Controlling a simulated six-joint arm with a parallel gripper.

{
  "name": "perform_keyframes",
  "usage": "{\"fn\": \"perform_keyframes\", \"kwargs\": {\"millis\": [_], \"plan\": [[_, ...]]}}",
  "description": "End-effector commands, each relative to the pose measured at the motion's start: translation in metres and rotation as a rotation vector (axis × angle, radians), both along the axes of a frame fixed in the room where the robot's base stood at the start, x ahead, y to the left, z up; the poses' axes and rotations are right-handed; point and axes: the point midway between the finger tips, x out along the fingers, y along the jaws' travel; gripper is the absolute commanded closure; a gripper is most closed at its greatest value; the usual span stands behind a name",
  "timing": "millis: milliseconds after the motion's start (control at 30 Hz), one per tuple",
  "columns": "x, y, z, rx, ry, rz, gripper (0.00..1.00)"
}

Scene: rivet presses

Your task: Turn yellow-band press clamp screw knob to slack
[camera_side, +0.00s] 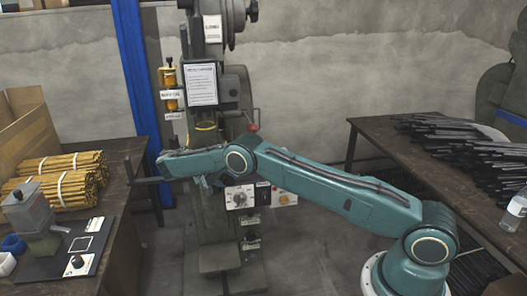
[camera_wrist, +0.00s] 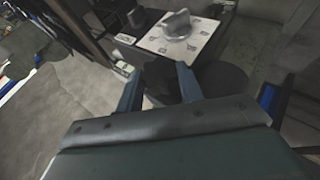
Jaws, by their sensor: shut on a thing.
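The tall grey press (camera_side: 220,225) stands in the middle of the side view, with a yellow band (camera_side: 206,126) around its upper part. My gripper (camera_side: 203,182) points down in front of its column. In the wrist view my two blue-grey fingers (camera_wrist: 157,88) are shut on a dark piece (camera_wrist: 160,92), which appears to be the clamp screw knob. Its outline and the angle it is turned to are hard to make out. My arm hides it in the side view.
A pale panel (camera_side: 241,198) with a grey dial knob (camera_wrist: 180,25) is close beside my gripper. The left bench (camera_side: 112,225) holds yellow rod bundles (camera_side: 62,178) and a small press (camera_side: 36,215). The right table (camera_side: 385,140) carries black rods (camera_side: 460,145) and a bottle (camera_side: 514,212).

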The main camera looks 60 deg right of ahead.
Motion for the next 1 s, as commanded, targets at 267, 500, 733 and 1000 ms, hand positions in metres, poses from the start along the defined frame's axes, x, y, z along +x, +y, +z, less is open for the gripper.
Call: {"fn": "perform_keyframes", "kwargs": {"millis": [267, 500, 733, 1000], "plan": [[-0.0004, 0.0005, 0.0020, -0.007, 0.002, -0.002, 0.86], [-0.0008, 0.0012, 0.0012, -0.005, 0.004, -0.003, 0.41], [-0.0010, 0.0013, 0.0004, -0.005, 0.005, -0.003, 0.41], [-0.0006, 0.0004, 0.0009, 0.000, -0.002, -0.003, 0.41]]}}
